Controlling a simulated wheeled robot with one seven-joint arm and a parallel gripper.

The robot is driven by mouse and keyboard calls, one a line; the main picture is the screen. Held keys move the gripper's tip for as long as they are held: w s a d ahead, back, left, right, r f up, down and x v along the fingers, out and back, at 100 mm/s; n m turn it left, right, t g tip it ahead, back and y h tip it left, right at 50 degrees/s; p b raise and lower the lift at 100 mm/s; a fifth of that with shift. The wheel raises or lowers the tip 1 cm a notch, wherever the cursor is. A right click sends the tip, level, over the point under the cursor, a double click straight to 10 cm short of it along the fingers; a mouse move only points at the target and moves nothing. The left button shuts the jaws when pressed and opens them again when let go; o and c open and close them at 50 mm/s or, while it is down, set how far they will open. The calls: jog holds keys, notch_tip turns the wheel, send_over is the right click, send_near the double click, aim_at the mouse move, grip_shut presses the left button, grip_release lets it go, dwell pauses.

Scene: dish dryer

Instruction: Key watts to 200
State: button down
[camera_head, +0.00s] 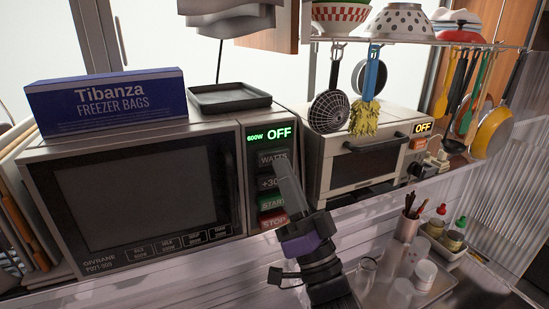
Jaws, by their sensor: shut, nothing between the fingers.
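A microwave (140,195) stands on the counter at the left. My gripper (286,168) is shut and empty, pointing up in front of the panel. Its tip is just below and right of the WATTS button and covers part of the +30 button. I cannot tell whether it touches the panel.
A blue freezer bags box (108,100) and a black tray (230,97) sit on the microwave. A toaster oven (365,160) with an OFF display stands to the right. Utensils and a yellow brush (364,118) hang above it. Cups and bottles stand at lower right.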

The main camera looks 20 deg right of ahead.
jog(key=shift+w, duration=0.15)
dwell(0.8)
jog(key=shift+w, duration=0.25)
jog(key=shift+w, duration=0.85)
dwell(1.0)
jog(key=shift+s, duration=0.15)
jog(key=shift+s+p, duration=0.5)
jog(key=shift+s, duration=0.6)
jog(key=s, duration=0.5)
jog(key=shift+p, duration=0.3)
jog(key=shift+a, duration=0.1)
dwell(2.2)
